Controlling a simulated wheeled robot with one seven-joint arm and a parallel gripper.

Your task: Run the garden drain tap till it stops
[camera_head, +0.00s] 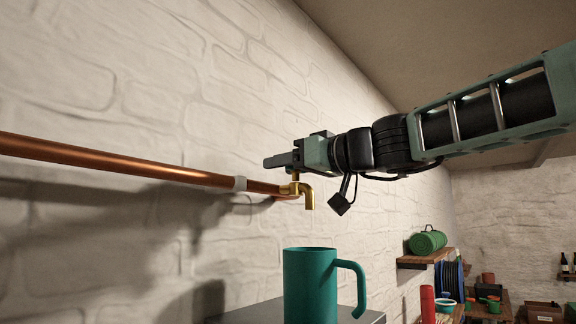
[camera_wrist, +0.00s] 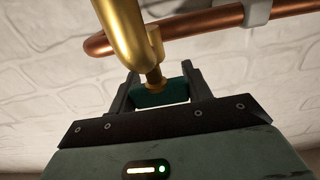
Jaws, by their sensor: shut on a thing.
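The brass drain tap (camera_head: 308,193) sits at the end of a copper pipe (camera_head: 130,160) on the pale brick wall, its spout pointing down. My gripper (camera_head: 282,161) is at the top of the tap. In the wrist view my gripper (camera_wrist: 160,92) is shut on the tap's dark green handle (camera_wrist: 162,95), which lies between its two fingers; the brass stem and body (camera_wrist: 122,30) show beyond. In the head view the handle is hidden by the gripper. No water shows at the spout. A teal mug (camera_head: 308,285) stands upright below the spout.
The mug stands on a grey surface (camera_head: 262,312). A white clip (camera_head: 240,183) holds the pipe. Wall shelves at the right carry a green roll (camera_head: 428,241), a red cylinder (camera_head: 427,303) and other items. The wall is close behind my gripper.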

